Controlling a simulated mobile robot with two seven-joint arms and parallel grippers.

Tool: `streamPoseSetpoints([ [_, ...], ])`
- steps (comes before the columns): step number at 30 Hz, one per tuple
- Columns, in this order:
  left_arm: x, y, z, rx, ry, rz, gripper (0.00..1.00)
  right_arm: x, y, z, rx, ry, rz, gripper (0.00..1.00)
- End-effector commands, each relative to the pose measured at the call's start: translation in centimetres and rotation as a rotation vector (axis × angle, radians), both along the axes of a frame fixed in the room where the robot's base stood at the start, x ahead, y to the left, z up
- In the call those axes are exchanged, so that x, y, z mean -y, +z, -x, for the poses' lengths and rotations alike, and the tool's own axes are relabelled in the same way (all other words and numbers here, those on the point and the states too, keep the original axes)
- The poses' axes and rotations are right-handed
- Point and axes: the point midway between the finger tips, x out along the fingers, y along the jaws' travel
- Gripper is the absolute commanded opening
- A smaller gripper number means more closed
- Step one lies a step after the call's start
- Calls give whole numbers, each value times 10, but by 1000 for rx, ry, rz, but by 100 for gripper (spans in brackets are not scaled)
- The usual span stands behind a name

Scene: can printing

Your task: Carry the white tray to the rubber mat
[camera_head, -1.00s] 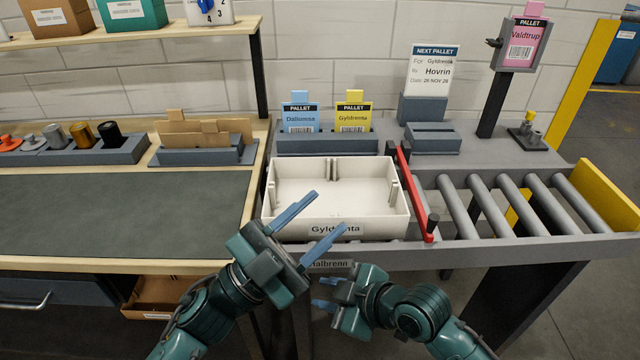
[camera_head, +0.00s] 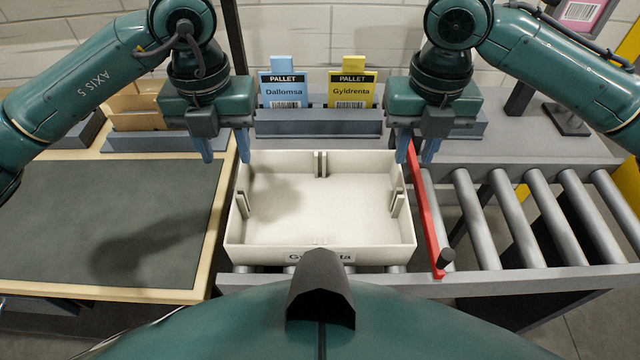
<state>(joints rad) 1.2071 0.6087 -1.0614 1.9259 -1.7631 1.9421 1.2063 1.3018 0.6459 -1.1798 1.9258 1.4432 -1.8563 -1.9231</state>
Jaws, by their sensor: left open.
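The white tray (camera_head: 320,242) stands empty on the roller conveyor in the middle, its front label partly hidden by my own body. The rubber mat (camera_head: 110,225) is the dark, bare sheet on the wooden-edged bench to the left. My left gripper (camera_head: 225,150) points down at the tray's back left corner, open and empty, its fingers spread left and right. My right gripper (camera_head: 416,152) points down at the back right corner, fingers apart, near the red bar. I cannot tell whether any finger touches the tray walls.
A red bar (camera_head: 427,215) with a dark knob stands along the tray's right side. Bare rollers (camera_head: 520,225) lie right of it. Behind the tray, a grey holder (camera_head: 318,122) carries a blue card (camera_head: 283,90) and a yellow card (camera_head: 352,90). Card holders stand behind the mat.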

Motion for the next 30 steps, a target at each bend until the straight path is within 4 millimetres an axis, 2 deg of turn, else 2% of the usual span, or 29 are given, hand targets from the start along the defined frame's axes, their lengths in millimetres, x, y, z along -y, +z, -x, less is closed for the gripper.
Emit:
streamPoseSetpoints([
  [9, 0, -1, 0, -1, 0, -1, 41, 0, -1, 0, 0, 0, 0, 26],
  [14, 0, -14, 0, -4, 0, -1, 41, 0, -13, 0, -2, -1, -1, 26],
  [30, 0, -111, 1, -4, -1, -1, 41, 0, -111, 1, -3, -3, 0, 26],
])
